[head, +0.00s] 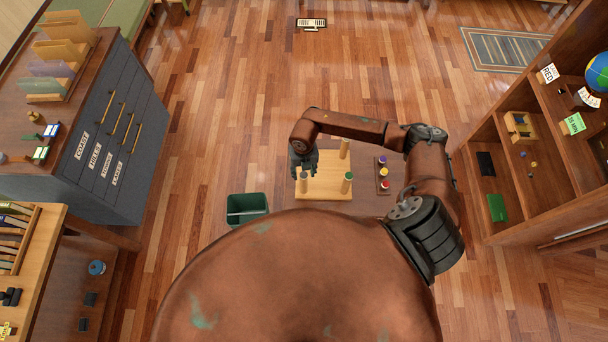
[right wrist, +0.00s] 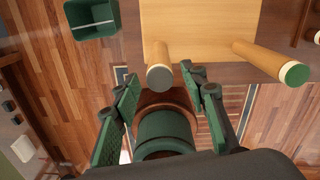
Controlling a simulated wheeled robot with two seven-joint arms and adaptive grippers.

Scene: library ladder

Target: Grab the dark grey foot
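The dark grey foot (head: 303,176) caps the near left wooden leg of an upturned wooden piece (head: 323,190). In the right wrist view the dark grey foot (right wrist: 159,79) faces the camera on the leg end. My right gripper (head: 303,160) is over the left side of the board, just beyond that leg. In the right wrist view its two green-padded fingers (right wrist: 164,98) are spread apart, with the foot showing in the gap near the tips. I see no contact. The neighbouring leg has a green foot (right wrist: 295,74). My left gripper is not in view.
A green bin (head: 247,208) stands left of the board. A small tray (head: 378,178) with purple, yellow and red round pieces lies to its right. Another leg (head: 345,148) stands at the board's far right. Grey drawers (head: 110,140) and a shelf (head: 540,150) flank open floor.

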